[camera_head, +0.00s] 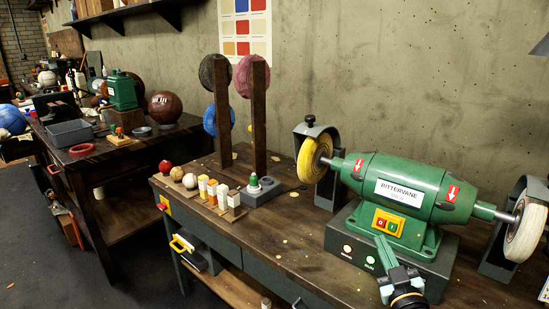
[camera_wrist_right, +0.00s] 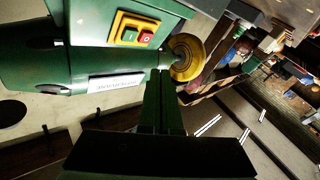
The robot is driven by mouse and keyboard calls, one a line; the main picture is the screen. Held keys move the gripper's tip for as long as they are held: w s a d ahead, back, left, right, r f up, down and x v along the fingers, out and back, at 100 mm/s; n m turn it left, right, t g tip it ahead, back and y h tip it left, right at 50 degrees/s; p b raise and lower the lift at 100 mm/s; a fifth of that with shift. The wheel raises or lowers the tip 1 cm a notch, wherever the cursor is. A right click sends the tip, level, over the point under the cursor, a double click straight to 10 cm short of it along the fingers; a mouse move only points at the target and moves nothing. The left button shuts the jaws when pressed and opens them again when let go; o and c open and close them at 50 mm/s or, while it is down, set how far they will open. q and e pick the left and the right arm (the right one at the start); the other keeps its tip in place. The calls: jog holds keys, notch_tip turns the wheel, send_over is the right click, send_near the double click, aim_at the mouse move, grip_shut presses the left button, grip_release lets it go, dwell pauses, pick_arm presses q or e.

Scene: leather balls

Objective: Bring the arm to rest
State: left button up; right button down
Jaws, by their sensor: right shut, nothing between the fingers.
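My right gripper (camera_head: 381,240) is in the lower right of the head view, in front of the green bench grinder (camera_head: 412,190). Its two green fingers are together with nothing between them. In the right wrist view the closed fingers (camera_wrist_right: 162,74) reach up the middle of the picture. The grinder lies above and to the left of them there, with its yellow switch plate (camera_wrist_right: 133,29) and a yellow wheel (camera_wrist_right: 186,57) beyond the tips. I cannot tell the exact gap between gripper and grinder. My left gripper is in neither view.
The wooden workbench (camera_head: 290,236) has free room left of the grinder. On it stand two posts with coloured discs and a row of small balls and blocks (camera_head: 207,190). A white wheel (camera_head: 525,230) is at right. Another table (camera_head: 97,150) with balls stands at left.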

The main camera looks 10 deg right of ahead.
pick_arm(q)
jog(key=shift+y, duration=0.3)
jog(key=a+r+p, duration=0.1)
jog(key=p, duration=0.1)
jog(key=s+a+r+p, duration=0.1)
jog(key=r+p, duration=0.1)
jog(key=p, duration=0.1)
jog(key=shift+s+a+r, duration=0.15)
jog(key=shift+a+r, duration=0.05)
pick_arm(e)
jog(key=s+a+f+g+y, duration=0.1)
jog(key=s+a+f+g, duration=0.2)
jog(key=s+a+f, duration=0.2)
jog(key=s+a+f+g+y, duration=0.2)
jog(key=s+a+f, duration=0.4)
jog(key=s+f, duration=0.5)
jog(key=s+a+f+g+y, duration=0.2)
jog(key=s+a+f+g, duration=0.3)
jog(key=s+f, duration=0.3)
jog(key=shift+s+a+f, duration=0.15)
jog(key=shift+s+f, duration=0.05)
jog(key=shift+s, duration=0.35)
